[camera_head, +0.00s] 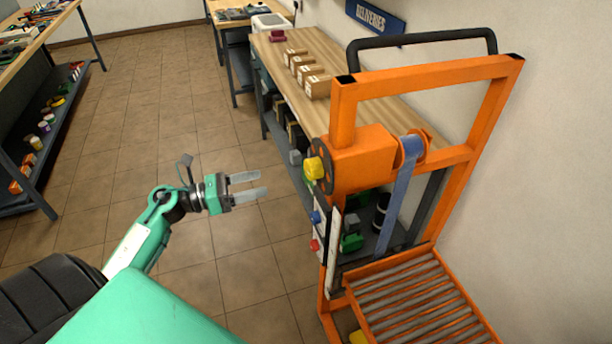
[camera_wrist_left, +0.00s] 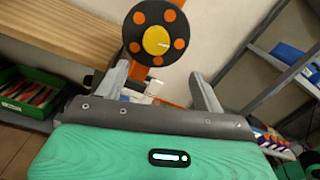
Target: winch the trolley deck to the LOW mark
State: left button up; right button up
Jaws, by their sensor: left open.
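The orange trolley (camera_head: 342,108) stands at the right. Its winch has a dark handwheel (camera_head: 326,160) with a yellow knob (camera_head: 314,168) facing my left gripper (camera_head: 264,184). The wheel also shows in the left wrist view, dark with orange spots and a yellow centre (camera_wrist_left: 156,40), beyond the open fingers. The gripper is open, empty and apart from the wheel, to its left. A blue strap (camera_head: 399,200) runs down from the winch drum toward the roller deck (camera_head: 415,300), which sits low. A blue marker (camera_head: 315,217) and a red marker (camera_head: 315,245) show at the trolley's left side; their labels are unreadable.
A wooden workbench (camera_head: 345,72) with several cardboard boxes (camera_head: 317,86) stands behind the trolley against the wall. A shelf unit (camera_head: 52,125) with small items is at the far left. The tiled floor (camera_head: 140,110) between them is clear. The trolley's black push handle (camera_head: 420,38) rises at the back.

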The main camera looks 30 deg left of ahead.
aim_at(307, 171)
pick_arm(q)
jog(key=shift+m, duration=0.3)
jog(key=p+x, duration=0.2)
jog(key=x, duration=0.4)
jog(key=p+x, duration=0.3)
jog(key=x, duration=0.3)
jog(key=shift+w+a+f, duration=0.15)
jog(key=shift+w+a, duration=0.05)
jog(key=shift+a, duration=0.05)
jog(key=shift+w+d+f+p, duration=0.2)
jog(key=shift+w+d+p, duration=0.1)
jog(key=shift+w+d, duration=0.25)
jog(key=shift+c, duration=0.2)
jog(key=c, duration=0.9)
